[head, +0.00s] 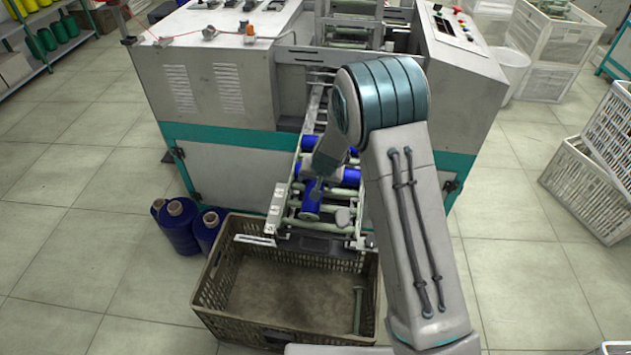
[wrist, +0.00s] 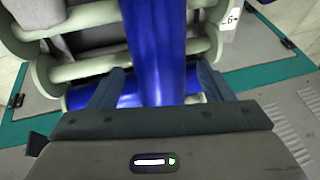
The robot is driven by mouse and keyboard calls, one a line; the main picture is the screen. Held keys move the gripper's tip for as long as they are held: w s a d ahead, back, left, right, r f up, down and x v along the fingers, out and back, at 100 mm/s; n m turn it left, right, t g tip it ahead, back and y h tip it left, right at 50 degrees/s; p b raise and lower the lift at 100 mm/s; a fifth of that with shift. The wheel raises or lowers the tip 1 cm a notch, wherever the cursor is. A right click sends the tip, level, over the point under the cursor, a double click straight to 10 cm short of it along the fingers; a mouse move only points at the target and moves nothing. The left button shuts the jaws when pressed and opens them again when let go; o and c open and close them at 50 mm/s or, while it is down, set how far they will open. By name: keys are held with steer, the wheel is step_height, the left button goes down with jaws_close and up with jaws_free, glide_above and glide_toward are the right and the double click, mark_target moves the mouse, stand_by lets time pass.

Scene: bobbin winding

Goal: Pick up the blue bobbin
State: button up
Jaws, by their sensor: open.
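Several blue bobbins lie on the sloped roller chute at the front of the machine. One blue bobbin (head: 312,197) lies lengthwise near the chute's lower end, while another (head: 309,142) lies crosswise higher up. My gripper is over the chute in the head view, largely hidden by my own wrist. In the wrist view my gripper (wrist: 160,72) is open, with a finger on each side of a blue bobbin (wrist: 155,35). I cannot tell whether the fingers touch it. Another blue surface (wrist: 128,100) shows crosswise below it, partly hidden by the gripper.
A brown crate (head: 212,285) with an empty bobbin core (head: 357,310) inside stands below the chute (head: 275,212). Blue yarn cones (head: 178,228) stand left of it. The grey machine (head: 215,95) rises behind. White crates (head: 590,185) stand at right; floor at left is clear.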

steer(key=shift+x, duration=0.9)
steer(key=shift+f, duration=0.15)
steer(key=shift+s+f, duration=0.1)
steer(key=c, duration=1.1)
steer(key=shift+a, duration=0.2)
steer(key=shift+c, duration=0.5)
steer(key=shift+a, duration=0.1)
